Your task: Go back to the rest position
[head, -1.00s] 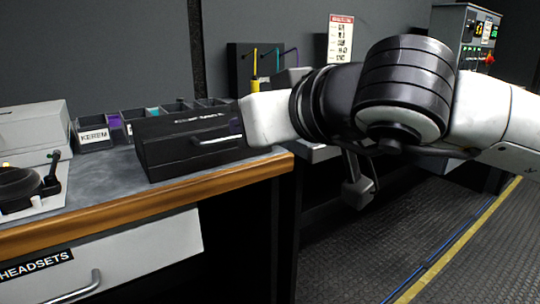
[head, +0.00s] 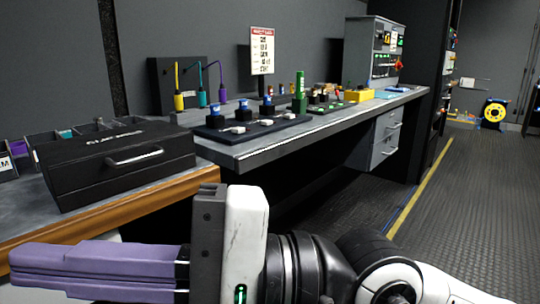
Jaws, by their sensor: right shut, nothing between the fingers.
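My right gripper (head: 20,268) reaches in from the bottom right of the head view, with its purple fingers pointing left. The fingers lie together, shut and empty, in front of the wooden edge of the near counter (head: 100,218). The gripper touches nothing that I can see. My left gripper is not in view.
A black case (head: 118,165) with a handle sits on the near counter, beside small bins (head: 50,140). A longer counter (head: 235,150) carries switch panels, a sign (head: 263,50) and a grey console (head: 372,50). The floor (head: 470,200) at right is clear.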

